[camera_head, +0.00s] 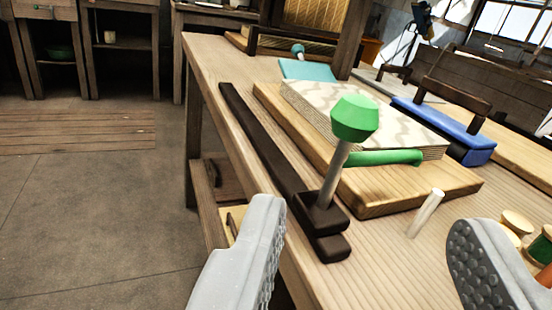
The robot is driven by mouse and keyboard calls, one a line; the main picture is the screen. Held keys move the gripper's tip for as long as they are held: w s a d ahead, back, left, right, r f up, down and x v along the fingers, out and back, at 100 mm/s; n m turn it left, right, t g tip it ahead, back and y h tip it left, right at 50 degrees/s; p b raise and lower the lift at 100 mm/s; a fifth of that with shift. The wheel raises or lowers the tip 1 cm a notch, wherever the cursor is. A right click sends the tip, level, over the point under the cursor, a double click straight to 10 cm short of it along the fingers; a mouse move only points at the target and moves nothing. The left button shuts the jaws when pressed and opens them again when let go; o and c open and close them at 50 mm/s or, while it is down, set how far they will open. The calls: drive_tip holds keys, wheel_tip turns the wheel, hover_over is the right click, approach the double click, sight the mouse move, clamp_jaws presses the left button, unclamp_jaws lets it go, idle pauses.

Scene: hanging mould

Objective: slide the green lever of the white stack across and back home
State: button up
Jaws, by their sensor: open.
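The green lever (354,119) is a faceted green knob on a grey metal rod. The rod rises at a slight tilt from a dark brown slider block (320,213). The block sits at the near end of a long dark rail (256,139) along the table's left edge. Behind the knob, the white stack (308,101) of patterned layers lies on a wooden board (400,195). My gripper (365,235) is open in the foreground. Its grey fingers are wide apart, nearer the camera than the lever, and hold nothing.
A green curved bar (378,158) lies against the stack's near side. A pale peg (426,212) stands upright to the right, with spools (515,224) beyond it. A blue block with a dark handle (445,130) is behind. Open floor (90,220) lies left of the table.

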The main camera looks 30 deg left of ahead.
sight(352, 113)
drive_tip(key=b+x, duration=0.2)
drive_tip(key=x, duration=1.1)
drive_tip(key=shift+w+a, duration=0.2)
drive_tip(key=shift+w, duration=0.05)
